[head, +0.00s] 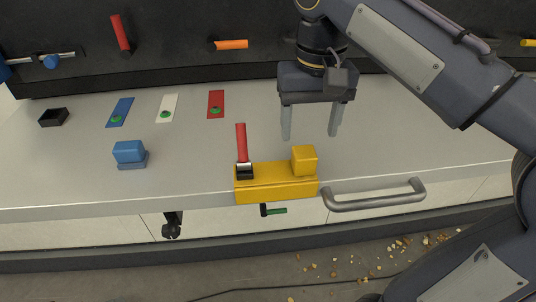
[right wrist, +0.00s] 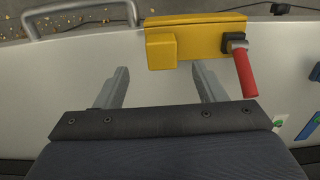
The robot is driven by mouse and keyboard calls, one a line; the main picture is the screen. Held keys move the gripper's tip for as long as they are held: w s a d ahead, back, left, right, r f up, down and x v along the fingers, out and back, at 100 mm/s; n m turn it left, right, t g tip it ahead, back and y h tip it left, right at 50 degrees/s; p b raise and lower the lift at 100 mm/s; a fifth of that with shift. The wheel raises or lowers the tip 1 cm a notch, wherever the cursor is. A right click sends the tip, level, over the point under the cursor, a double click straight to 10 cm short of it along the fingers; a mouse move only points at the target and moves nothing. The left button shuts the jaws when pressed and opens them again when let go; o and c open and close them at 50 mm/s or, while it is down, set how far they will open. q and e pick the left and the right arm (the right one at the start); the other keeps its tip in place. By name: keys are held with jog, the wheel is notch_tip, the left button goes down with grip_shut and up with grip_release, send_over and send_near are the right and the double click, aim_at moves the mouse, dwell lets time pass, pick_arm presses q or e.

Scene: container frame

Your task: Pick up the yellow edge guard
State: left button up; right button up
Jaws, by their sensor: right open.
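The yellow edge guard (head: 275,190) sits on the front edge of the grey table, with a raised yellow block at its right end. A red-handled lever (head: 241,145) stands at its left end. In the right wrist view the guard (right wrist: 210,38) lies just beyond the fingertips, its raised block nearly in line with the gap. My right gripper (head: 310,137) is open and empty above the table, behind the guard and apart from it; it also shows in the right wrist view (right wrist: 160,68). My left gripper is not in view.
A grey handle (head: 375,200) projects from the front edge, right of the guard. A green-handled part (head: 275,211) shows below the guard. A blue block (head: 130,153), a black tray (head: 54,117) and coloured plates (head: 120,112) lie left. The table right of my gripper is clear.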

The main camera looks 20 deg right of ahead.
aim_at(305, 152)
jog(key=shift+w+f, duration=0.1)
jog(key=shift+f, duration=0.2)
notch_tip(305, 152, down, 7)
jog(key=shift+a+r, duration=0.1)
jog(key=shift+r, duration=0.05)
jog(key=shift+c, duration=0.4)
grip_shut()
jog(key=shift+r, duration=0.1)
